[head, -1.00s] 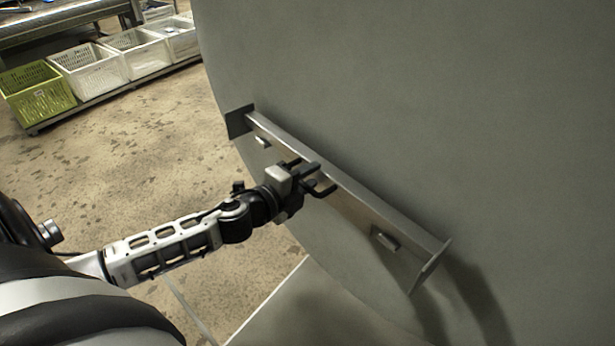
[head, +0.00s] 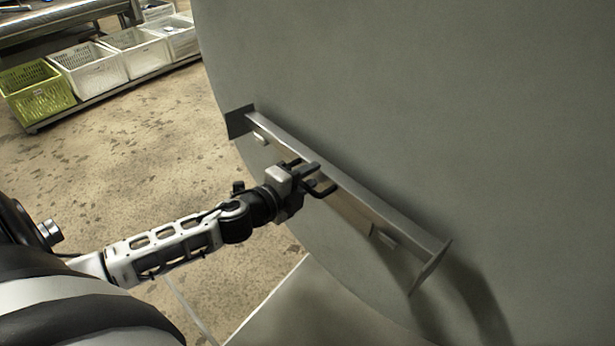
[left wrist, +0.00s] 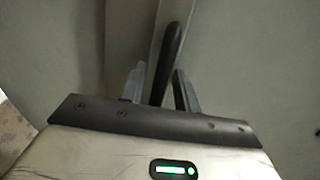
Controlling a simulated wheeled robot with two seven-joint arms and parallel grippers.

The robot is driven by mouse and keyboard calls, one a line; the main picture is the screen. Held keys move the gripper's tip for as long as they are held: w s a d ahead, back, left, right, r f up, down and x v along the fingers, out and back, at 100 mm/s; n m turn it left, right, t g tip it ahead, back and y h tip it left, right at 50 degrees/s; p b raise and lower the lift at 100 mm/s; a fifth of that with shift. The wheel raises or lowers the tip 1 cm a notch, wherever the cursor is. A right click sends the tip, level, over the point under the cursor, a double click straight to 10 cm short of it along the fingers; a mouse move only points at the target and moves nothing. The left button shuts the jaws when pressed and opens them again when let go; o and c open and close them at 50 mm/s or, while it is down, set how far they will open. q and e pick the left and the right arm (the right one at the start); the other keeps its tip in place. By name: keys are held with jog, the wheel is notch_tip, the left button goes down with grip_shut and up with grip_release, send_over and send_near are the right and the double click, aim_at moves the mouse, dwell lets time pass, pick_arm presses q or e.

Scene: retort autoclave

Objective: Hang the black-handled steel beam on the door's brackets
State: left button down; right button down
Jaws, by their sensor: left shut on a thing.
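The steel beam (head: 350,190) is a long bar with a flat plate at each end. It lies slanted across the grey door (head: 420,110), close against its face; I cannot tell whether it rests on anything. My left gripper (head: 312,180) is at the beam's middle, shut on its black handle. In the left wrist view the black handle (left wrist: 172,55) stands between the two fingers of the left gripper (left wrist: 158,78). Small metal tabs, seemingly brackets, show at the beam's lower edge, one upper left (head: 261,139) and one lower right (head: 388,238). My right gripper is out of view.
A green crate (head: 37,95) and several white crates (head: 88,75) stand on a low rack at the upper left. The concrete floor (head: 140,160) between the rack and the door is clear.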

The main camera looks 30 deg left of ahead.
pick_arm(q)
jog(key=shift+w+r, duration=0.1)
jog(key=shift+r, duration=0.15)
jog(key=c, duration=0.9)
grip_release()
jog(key=shift+c, duration=0.2)
jog(key=v, duration=1.6)
jog(key=s+d+f+n+g+p, duration=0.1)
jog(key=d+f+n+g+p, duration=0.1)
jog(key=d+n, duration=0.7)
jog(key=s+d+f+n+g+h+p, duration=0.1)
jog(key=s+d+f+n+g+p, duration=0.1)
jog(key=d+n+p, duration=0.3)
jog(key=d+n+g, duration=0.1)
jog(key=d+n, duration=0.3)
jog(key=shift+f+p, duration=0.3)
jog(key=shift+f, duration=0.05)
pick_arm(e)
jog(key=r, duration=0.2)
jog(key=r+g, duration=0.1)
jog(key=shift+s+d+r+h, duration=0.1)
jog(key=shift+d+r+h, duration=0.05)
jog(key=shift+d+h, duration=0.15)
pick_arm(q)
jog(key=shift+d, duration=0.15)
